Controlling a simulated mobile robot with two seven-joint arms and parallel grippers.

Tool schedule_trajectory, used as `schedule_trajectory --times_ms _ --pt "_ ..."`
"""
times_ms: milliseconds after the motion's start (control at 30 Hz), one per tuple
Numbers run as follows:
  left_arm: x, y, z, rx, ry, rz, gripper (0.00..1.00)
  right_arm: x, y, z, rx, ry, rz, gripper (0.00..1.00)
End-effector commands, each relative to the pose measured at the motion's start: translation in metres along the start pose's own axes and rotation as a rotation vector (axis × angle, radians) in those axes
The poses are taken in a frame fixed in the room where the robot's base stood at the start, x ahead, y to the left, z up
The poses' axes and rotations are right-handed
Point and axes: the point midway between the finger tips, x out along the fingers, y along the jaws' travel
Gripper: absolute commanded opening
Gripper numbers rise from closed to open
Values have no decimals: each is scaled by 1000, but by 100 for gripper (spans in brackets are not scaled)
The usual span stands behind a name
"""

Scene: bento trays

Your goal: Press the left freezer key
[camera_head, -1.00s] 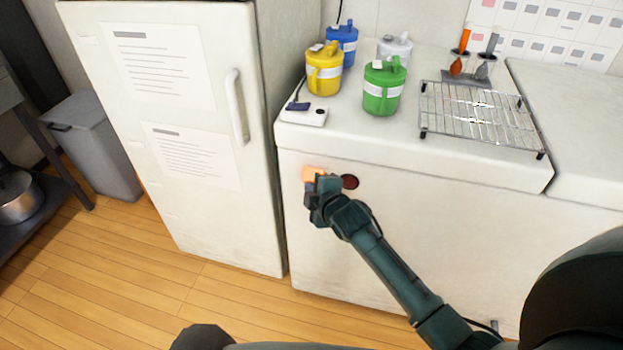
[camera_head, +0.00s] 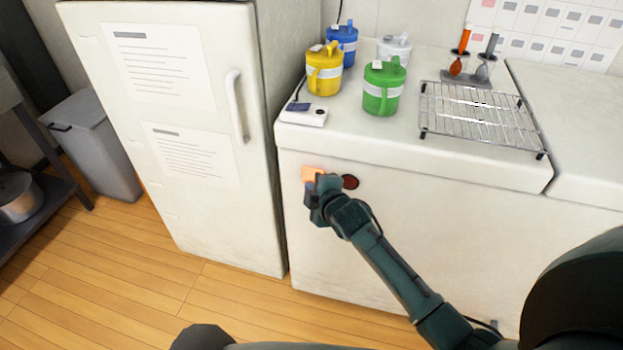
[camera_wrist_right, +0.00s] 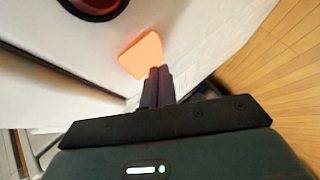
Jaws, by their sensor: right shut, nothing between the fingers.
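The left freezer key (camera_head: 311,173) is a glowing orange square on the front of the white chest freezer (camera_head: 420,220). It also shows in the right wrist view (camera_wrist_right: 141,55), bright orange. A round dark red key (camera_head: 350,182) sits just to its right; it is at the top of the right wrist view (camera_wrist_right: 93,5). My right gripper (camera_head: 314,190) is shut and empty, its fingertips (camera_wrist_right: 158,70) at the lower edge of the orange key. I cannot tell whether they touch it. My left gripper is not in view.
On the freezer top stand yellow (camera_head: 324,72), blue (camera_head: 341,42), green (camera_head: 383,88) and white (camera_head: 394,48) lidded jugs, a small white box (camera_head: 303,115) and a wire rack (camera_head: 482,115). A white fridge (camera_head: 190,130) stands close on the left. Wooden floor lies in front.

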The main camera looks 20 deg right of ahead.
Motion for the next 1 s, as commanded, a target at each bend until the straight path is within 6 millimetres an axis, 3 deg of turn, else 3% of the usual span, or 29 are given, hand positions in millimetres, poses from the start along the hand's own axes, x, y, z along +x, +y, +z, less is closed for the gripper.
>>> schedule_trajectory --times_ms 1000 --pt "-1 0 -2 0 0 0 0 8 6 6 0 0 0 0"
